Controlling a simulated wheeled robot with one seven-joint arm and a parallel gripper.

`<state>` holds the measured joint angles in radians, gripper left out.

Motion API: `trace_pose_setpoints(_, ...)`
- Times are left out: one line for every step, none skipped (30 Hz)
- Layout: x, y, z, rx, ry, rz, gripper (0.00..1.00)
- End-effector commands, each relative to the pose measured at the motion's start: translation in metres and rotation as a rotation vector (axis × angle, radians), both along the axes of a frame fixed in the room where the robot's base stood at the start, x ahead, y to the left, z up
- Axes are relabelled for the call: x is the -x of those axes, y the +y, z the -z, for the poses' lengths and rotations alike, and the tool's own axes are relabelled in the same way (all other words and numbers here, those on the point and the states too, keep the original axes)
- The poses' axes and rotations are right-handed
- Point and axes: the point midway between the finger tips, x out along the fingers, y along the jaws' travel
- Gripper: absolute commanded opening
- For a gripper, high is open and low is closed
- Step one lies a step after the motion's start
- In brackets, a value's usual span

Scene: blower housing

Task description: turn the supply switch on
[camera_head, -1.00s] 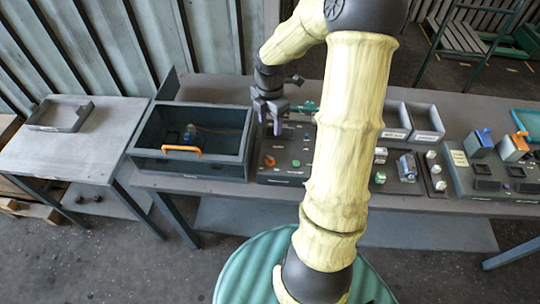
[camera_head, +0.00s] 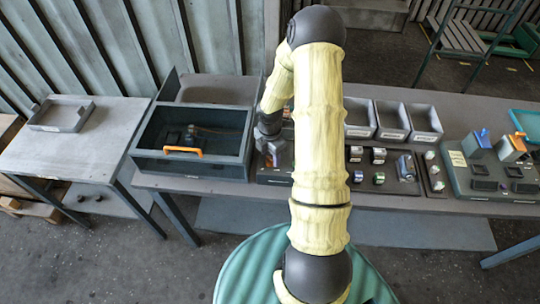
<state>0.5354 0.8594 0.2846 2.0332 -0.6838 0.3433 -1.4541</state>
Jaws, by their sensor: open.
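A dark control panel (camera_head: 269,177) sits on the long bench, just right of the open housing box (camera_head: 232,160). Most of the panel is hidden behind my arm and gripper. My gripper (camera_head: 274,160) points down over the panel's left part, low and close to its surface. Its jaws are small and partly covered, but open, with nothing seen between them. I cannot tell whether it touches the panel.
An orange handle (camera_head: 183,150) is on the box's front. Grey bins (camera_head: 424,121) stand at the bench's back. Small parts (camera_head: 379,155) sit on a dark plate right of my arm. A side table (camera_head: 90,165) with a shallow tray (camera_head: 62,118) stands at the left.

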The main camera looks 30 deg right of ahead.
Motion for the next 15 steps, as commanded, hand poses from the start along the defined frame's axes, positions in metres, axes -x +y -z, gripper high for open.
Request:
trace_pose_setpoints(0.0000, 0.0007, 0.0052, -0.001, 0.001, -0.002, 0.52)
trace_pose_setpoints(0.0001, 0.0006, 0.0080, 0.000, 0.002, -0.002, 0.52)
trace_pose_setpoints(0.0002, 0.0003, 0.0109, 0.000, 0.001, -0.001, 0.52)
trace_pose_setpoints(-0.0001, 0.0001, 0.0124, 0.001, 0.000, 0.000, 0.52)
trace_pose_setpoints(-0.0002, 0.0000, 0.0135, 0.001, -0.001, 0.000, 0.52)
trace_pose_setpoints(-0.0003, 0.0000, 0.0145, 0.001, -0.001, 0.000, 0.52)
trace_pose_setpoints(-0.0003, -0.0001, 0.0149, 0.001, -0.001, 0.000, 0.52)
trace_pose_setpoints(-0.0003, -0.0001, 0.0151, 0.001, -0.001, 0.000, 0.52)
trace_pose_setpoints(-0.0003, -0.0002, 0.0151, 0.001, -0.001, 0.000, 0.52)
trace_pose_setpoints(-0.0003, -0.0002, 0.0151, 0.001, -0.001, 0.000, 0.52)
trace_pose_setpoints(-0.0003, -0.0002, 0.0151, 0.001, -0.001, 0.000, 0.52)
trace_pose_setpoints(-0.0003, -0.0001, 0.0150, 0.001, -0.001, 0.000, 0.52)
trace_pose_setpoints(-0.0003, -0.0001, 0.0150, 0.001, -0.001, 0.000, 0.52)
trace_pose_setpoints(-0.0003, -0.0001, 0.0150, 0.001, -0.001, 0.000, 0.48)
trace_pose_setpoints(-0.0003, -0.0002, 0.0149, 0.001, -0.001, 0.000, 0.40)
